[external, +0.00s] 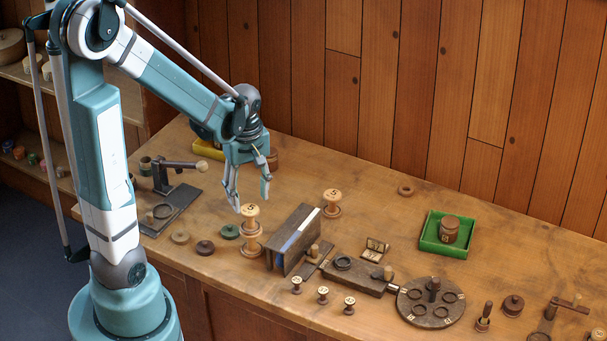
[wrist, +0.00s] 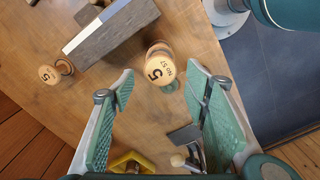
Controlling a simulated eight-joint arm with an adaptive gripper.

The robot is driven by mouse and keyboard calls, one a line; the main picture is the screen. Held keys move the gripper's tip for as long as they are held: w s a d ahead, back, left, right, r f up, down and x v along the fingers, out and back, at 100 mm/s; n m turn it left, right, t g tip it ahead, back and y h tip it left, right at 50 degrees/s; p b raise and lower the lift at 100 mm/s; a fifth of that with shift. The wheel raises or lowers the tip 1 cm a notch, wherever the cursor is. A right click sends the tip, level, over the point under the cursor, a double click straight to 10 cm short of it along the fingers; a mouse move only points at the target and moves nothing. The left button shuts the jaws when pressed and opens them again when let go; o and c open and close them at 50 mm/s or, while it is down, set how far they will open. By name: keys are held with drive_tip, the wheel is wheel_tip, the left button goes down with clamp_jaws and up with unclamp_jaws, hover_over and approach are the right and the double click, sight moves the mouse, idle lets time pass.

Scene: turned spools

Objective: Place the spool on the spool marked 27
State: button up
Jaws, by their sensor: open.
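A light wooden spool (external: 250,212) stands upright on top of a second, wider spool (external: 251,248), in line with it. In the wrist view the top spool's face (wrist: 160,70) reads 5 with small print beside it. My gripper (external: 251,203) is open and empty above the stack, its fingers apart; in the wrist view the stack lies beyond the gap between the fingertips (wrist: 164,85). Another upright spool (external: 331,203) stands to the right; its face (wrist: 48,74) also reads 5. I cannot read a 27 on any spool, and the lower spool's face is covered.
A dark block with a pale top edge (external: 296,238) stands close right of the stack. Small spools (external: 323,294) stand at the front edge. A round dark plate (external: 431,301) and a green tray (external: 430,243) lie right. Flat discs (external: 205,247) lie left of the stack.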

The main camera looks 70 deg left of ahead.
sight(251, 211)
drive_tip(key=shift+r, duration=2.05)
drive_tip(key=shift+d, duration=0.1)
drive_tip(key=shift+w+d+r, duration=0.15)
drive_tip(key=shift+d+r, duration=0.05)
drive_tip(key=w+d+r+m+t, duration=0.1)
drive_tip(key=d+r+m, duration=0.3)
drive_tip(key=d, duration=0.6)
drive_tip(key=w+d+r+m+t, duration=0.1)
drive_tip(key=d+r+m+t, duration=0.2)
drive_tip(key=d+m, duration=0.6)
drive_tip(key=w+d+r+m+t, duration=0.1)
drive_tip(key=d+r+m+t, duration=0.2)
drive_tip(key=d+r+m, duration=0.3)
drive_tip(key=d+m, duration=0.1)
drive_tip(key=d, duration=0.3)
drive_tip(key=shift+d+r, duration=0.25)
drive_tip(key=shift+d, duration=0.15)
